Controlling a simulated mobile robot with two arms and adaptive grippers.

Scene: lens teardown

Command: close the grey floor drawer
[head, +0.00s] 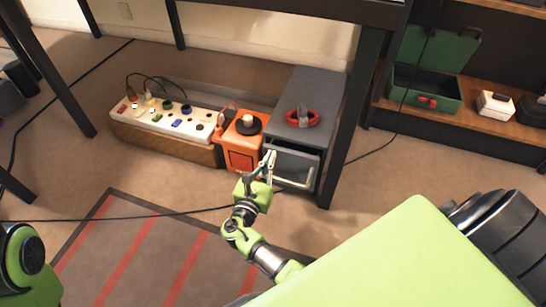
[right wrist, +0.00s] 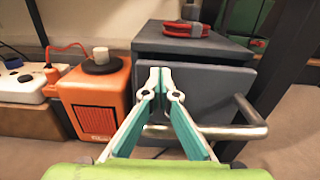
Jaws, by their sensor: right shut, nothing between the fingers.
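The grey floor drawer unit (head: 325,90) stands on the floor under the bench, right of the orange box. Its drawer front (head: 292,163) sits a little forward of the cabinet, with a dark gap along its top, so the drawer looks slightly open. A pale bar handle (head: 297,184) crosses the front; it also shows in the right wrist view (right wrist: 235,131). My right gripper (head: 268,158) is shut and empty, in front of the drawer's left part. In the right wrist view its fingertips (right wrist: 163,76) overlap the drawer front (right wrist: 210,90); contact is unclear. My left gripper is out of view.
An orange box (head: 240,155) stands close on the drawer's left, beside a white power strip (head: 165,120) with plugs. A red-handled item (head: 303,118) lies on the cabinet. A dark bench leg (head: 347,130) stands close on the right.

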